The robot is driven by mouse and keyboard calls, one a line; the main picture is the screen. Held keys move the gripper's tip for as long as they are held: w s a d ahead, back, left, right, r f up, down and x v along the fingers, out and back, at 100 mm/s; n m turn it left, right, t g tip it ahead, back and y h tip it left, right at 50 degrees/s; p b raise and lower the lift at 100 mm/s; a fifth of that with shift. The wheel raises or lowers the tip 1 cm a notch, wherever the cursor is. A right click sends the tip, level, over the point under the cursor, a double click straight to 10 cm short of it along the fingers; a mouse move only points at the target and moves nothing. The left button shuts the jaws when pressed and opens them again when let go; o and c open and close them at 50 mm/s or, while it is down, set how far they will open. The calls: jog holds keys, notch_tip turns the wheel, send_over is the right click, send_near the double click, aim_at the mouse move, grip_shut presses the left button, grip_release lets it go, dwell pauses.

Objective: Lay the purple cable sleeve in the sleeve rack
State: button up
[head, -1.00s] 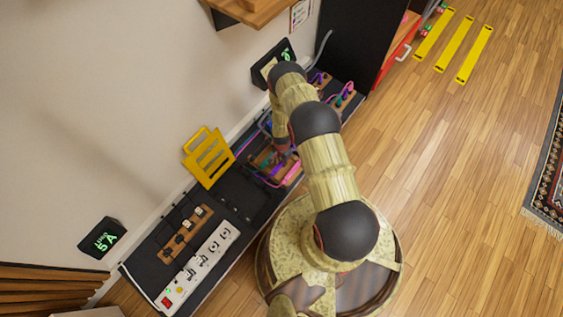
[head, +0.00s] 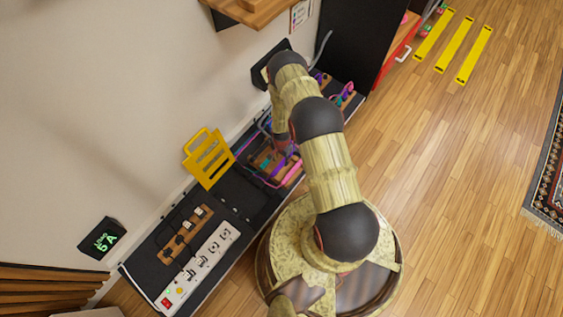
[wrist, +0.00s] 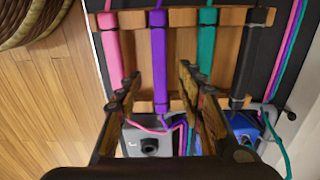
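The purple cable sleeve (wrist: 158,65) lies lengthwise across both bars of the wooden sleeve rack (wrist: 180,18) in the wrist view. A pink sleeve (wrist: 111,45) lies to its left and a teal sleeve (wrist: 206,45) to its right. My gripper (wrist: 158,74) is open, with one finger on each side of the purple sleeve and visible gaps between. Whether the sleeve is fully seated in its slot is hard to tell. In the head view the rack (head: 262,160) is partly hidden by my arm.
A black strip (wrist: 245,55) lies at the rack's right side. Pink, purple and teal cables (wrist: 291,50) run beyond it. A grey box (wrist: 145,140) with a black knob is near the gripper's base. A yellow slotted panel (head: 209,158) leans by the wall.

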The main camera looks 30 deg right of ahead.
notch_tip(320, 180, up, 8)
dwell(0.4)
dwell(0.5)
jog(key=s+a+r+n+g+y, duration=0.1)
jog(key=s+a+r+n+g, duration=0.3)
jog(key=s, duration=0.6)
jog(key=a+r+n+t+p, duration=0.1)
jog(key=a+r+n, duration=0.15)
jog(key=r, duration=1.65)
jog(key=a+r+n+p, duration=0.15)
jog(key=r+n, duration=0.25)
jog(key=r, duration=1.4)
jog(key=s+a+r+n+t+p, duration=0.1)
jog(key=s+a+r+t, duration=0.1)
jog(key=r, duration=0.9)
jog(key=s+a+r+n+t+p, duration=0.1)
jog(key=s+a+r+t+p, duration=0.1)
jog(key=r, duration=1)
jog(key=s+a+r+n+t+h+p, duration=0.1)
jog(key=s+r+t, duration=0.3)
jog(key=r, duration=0.8)
jog(key=shift+s+a+r+t+p, duration=0.25)
jog(key=shift+s+a, duration=0.35)
jog(key=shift+s, duration=0.35)
